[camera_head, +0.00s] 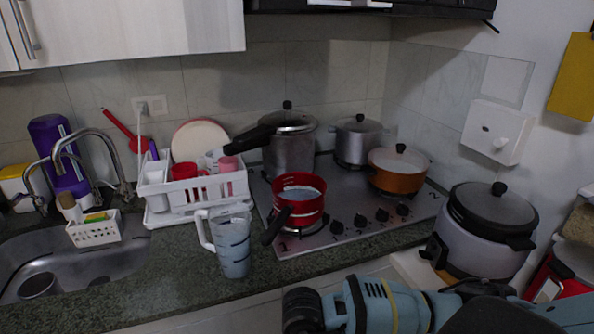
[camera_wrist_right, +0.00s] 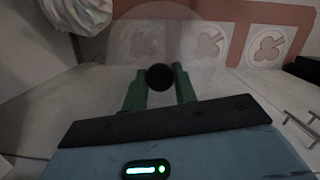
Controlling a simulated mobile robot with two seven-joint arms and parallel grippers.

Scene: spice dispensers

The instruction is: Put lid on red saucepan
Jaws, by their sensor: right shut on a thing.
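The red saucepan (camera_head: 299,196) stands on the front left of the cooktop, its top uncovered and its dark handle pointing to the front left. In the right wrist view the green fingers of my right gripper (camera_wrist_right: 159,80) are shut on the round black knob (camera_wrist_right: 160,76) of a see-through lid (camera_wrist_right: 150,28). The lid extends beyond the fingers. My right arm (camera_head: 385,305) crosses the bottom right of the head view; its gripper and the lid are not visible there. My left gripper is in neither view.
A pressure cooker (camera_head: 289,150), a grey pot (camera_head: 358,141) and an orange pot (camera_head: 398,172) stand around the saucepan. A blue-grey pitcher (camera_head: 233,245) is at front left. A white dish rack (camera_head: 194,190) is left, and a rice cooker (camera_head: 478,240) is right.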

